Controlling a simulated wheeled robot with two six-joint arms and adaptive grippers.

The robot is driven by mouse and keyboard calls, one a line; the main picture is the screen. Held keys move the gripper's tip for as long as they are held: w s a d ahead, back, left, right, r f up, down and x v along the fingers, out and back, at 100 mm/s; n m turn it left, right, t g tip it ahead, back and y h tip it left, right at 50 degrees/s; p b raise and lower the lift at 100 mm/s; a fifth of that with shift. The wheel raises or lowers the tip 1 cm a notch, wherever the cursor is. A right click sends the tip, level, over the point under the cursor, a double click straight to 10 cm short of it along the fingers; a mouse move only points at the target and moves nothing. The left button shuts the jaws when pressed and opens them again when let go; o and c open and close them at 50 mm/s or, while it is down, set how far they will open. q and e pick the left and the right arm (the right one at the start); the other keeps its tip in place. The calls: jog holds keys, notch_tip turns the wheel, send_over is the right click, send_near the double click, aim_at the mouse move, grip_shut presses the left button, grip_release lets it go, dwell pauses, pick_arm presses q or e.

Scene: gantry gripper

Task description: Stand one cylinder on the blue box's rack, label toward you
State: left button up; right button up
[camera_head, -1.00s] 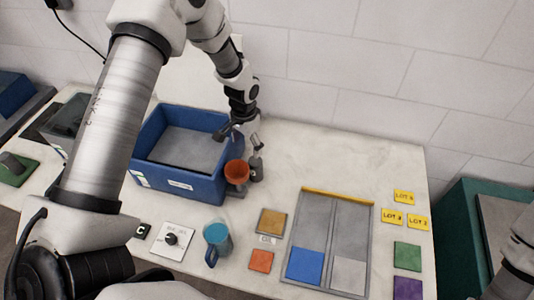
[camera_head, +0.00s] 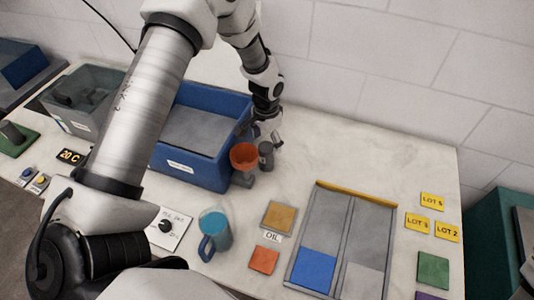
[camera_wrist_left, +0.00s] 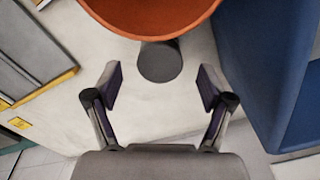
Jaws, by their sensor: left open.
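The blue box (camera_head: 187,165) stands on the table with a grey flat surface (camera_head: 196,130) inside; I cannot tell whether that is its rack. My left gripper (camera_head: 267,134) hangs just above and behind this cylinder. In the left wrist view the gripper (camera_wrist_left: 160,85) is open and empty, and the cylinder (camera_wrist_left: 160,64) lies ahead between its fingers, apart from both. No label shows on the cylinder. My right gripper is not in view.
Table right of the cylinder is clear.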

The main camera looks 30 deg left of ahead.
aim_at(266, 156)
pick_arm(q)
jog(key=shift+s+f+b, duration=0.25)
jog(key=shift+f+b, duration=0.6)
jog(key=shift+f, duration=0.35)
jog(key=f+b, duration=0.4)
jog(key=f, duration=0.1)
jog(key=shift+w+b, duration=0.2)
jog(key=shift+b, duration=0.1)
jog(key=shift+r, duration=0.15)
jog(key=shift+c, duration=1.1)
jog(key=shift+s, duration=0.1)
grip_shut()
